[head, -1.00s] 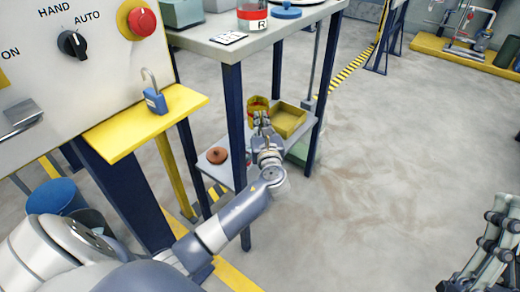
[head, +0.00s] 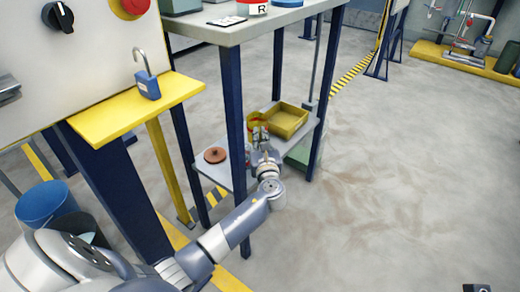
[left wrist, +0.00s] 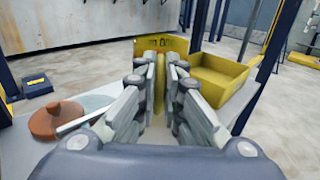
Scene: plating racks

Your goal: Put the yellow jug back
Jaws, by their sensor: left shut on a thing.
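The yellow jug (head: 253,119) is at the lower shelf (head: 213,172) of the table, just left of a yellow tray. My left gripper (head: 261,141) is shut on the near side of the jug and hides much of it. Only a small dark piece, likely of my right gripper (head: 477,288), shows at the bottom edge.
The open yellow tray (head: 287,120) sits close right of the jug. A round brown lid (head: 215,155) lies on the shelf to the left. A dark blue table leg (head: 233,110) stands close left of my gripper. The tabletop (head: 240,35) is above. Floor to the right is clear.

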